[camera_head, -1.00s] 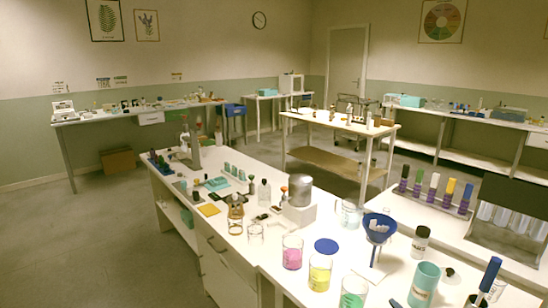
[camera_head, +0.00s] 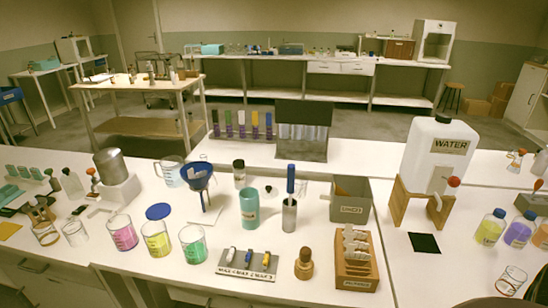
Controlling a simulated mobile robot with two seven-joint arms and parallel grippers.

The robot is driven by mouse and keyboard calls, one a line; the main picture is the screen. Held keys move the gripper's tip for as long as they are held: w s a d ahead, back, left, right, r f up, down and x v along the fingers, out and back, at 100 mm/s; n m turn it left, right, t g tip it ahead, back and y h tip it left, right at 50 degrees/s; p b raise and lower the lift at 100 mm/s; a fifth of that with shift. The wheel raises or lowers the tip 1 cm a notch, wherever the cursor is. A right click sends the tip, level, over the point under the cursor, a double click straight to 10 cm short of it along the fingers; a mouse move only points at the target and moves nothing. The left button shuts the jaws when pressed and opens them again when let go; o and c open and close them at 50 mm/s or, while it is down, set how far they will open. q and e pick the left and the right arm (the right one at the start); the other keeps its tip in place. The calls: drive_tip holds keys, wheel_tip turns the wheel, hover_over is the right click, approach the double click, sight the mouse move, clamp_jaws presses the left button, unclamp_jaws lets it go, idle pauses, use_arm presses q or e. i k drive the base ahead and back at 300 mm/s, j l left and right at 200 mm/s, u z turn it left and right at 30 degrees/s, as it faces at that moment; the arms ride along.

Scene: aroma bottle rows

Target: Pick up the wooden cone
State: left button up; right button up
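A small brown wooden piece (camera_head: 304,264), wide and round at the base and narrower at the top, stands upright near the front edge of the white bench. It is the nearest match I see for the wooden cone, though its exact shape is too small to be sure of. It stands between a grey labelled plate with small clips (camera_head: 248,264) and a wooden rack of pale slips (camera_head: 356,262), apart from both. Neither of my grippers shows in the head view.
Behind the wooden piece stand a metal cup with a blue-handled tool (camera_head: 289,212), a teal cup (camera_head: 249,208) and a grey bin (camera_head: 349,200). Beakers of pink, yellow and green liquid (camera_head: 193,244) stand left.

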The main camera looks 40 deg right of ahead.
sight(304, 263)
drive_tip(key=z, duration=1.35)
